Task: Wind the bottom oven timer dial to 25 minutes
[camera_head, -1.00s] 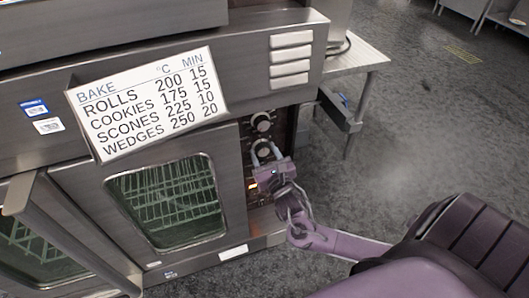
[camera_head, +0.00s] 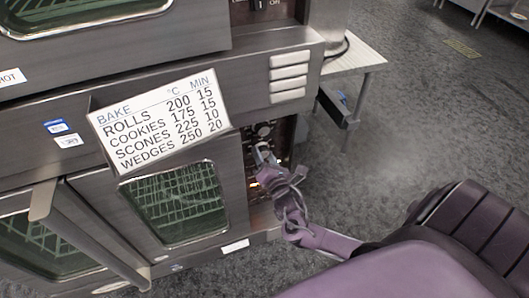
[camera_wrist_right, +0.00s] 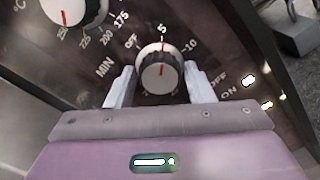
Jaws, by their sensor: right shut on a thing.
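The timer dial (camera_wrist_right: 161,72) is a round knob with a silver face and a red pointer line, on the dark control panel. In the right wrist view its pointer aims up at the printed 5, with OFF to the left and 10 to the right. My right gripper (camera_wrist_right: 159,82) is shut on the dial, one pale finger on each side. In the head view my right gripper (camera_head: 264,155) is at the panel of the bottom oven (camera_head: 172,202) and hides most of the dial. My left gripper is not in view.
A temperature knob (camera_wrist_right: 76,10) sits above left of the dial. Lit switches (camera_wrist_right: 249,80) are at its right. A baking chart sign (camera_head: 160,118) hangs above the oven door. A side table (camera_head: 352,58) stands right of the oven, with open floor in front.

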